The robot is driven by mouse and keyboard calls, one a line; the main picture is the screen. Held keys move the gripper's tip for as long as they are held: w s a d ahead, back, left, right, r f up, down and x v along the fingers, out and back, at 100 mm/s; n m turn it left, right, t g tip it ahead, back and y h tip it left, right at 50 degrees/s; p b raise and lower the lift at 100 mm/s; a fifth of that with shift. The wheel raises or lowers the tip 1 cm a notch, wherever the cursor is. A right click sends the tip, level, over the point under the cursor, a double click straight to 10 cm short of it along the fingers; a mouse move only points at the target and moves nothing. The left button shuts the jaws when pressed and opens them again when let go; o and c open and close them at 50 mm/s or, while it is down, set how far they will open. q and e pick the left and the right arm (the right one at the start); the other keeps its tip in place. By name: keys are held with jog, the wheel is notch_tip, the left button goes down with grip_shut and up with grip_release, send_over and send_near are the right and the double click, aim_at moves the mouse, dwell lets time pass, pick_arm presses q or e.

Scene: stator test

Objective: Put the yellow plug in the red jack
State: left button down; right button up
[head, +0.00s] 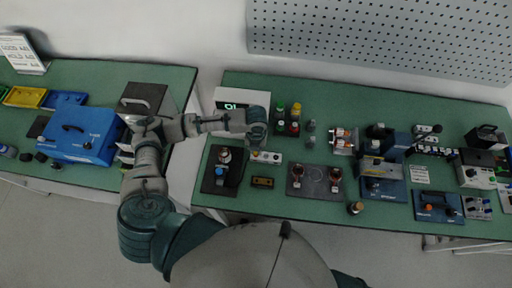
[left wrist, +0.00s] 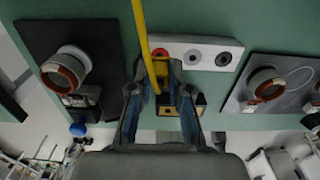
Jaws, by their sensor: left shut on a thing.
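My left gripper (left wrist: 162,88) is shut on the yellow plug (left wrist: 161,70), which sits between its fingertips in the left wrist view. A yellow cable (left wrist: 139,25) runs up from the plug past the top edge. The red jack (left wrist: 158,53) is on a white block (left wrist: 207,41), just beyond the plug and partly hidden by it and the cable; I cannot tell whether they touch. Two darker jacks are to its right. In the head view the left gripper (head: 257,133) is just above the white block (head: 268,157). My right gripper is not in view.
A small box (head: 262,182) lies in front of the block. A dark plate with a copper-ringed part (left wrist: 63,72) is at left, another (left wrist: 267,84) at right. A white display unit (head: 240,97) and several coloured posts (head: 296,112) stand behind. Instruments fill the bench's right side.

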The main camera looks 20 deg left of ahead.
pick_arm(q)
jog(key=shift+f+p, duration=0.4)
dwell(0.8)
jog(key=shift+p, duration=0.3)
jog(key=shift+f, duration=0.2)
jog(key=shift+f, duration=0.3)
jog(key=c, duration=1)
grip_release()
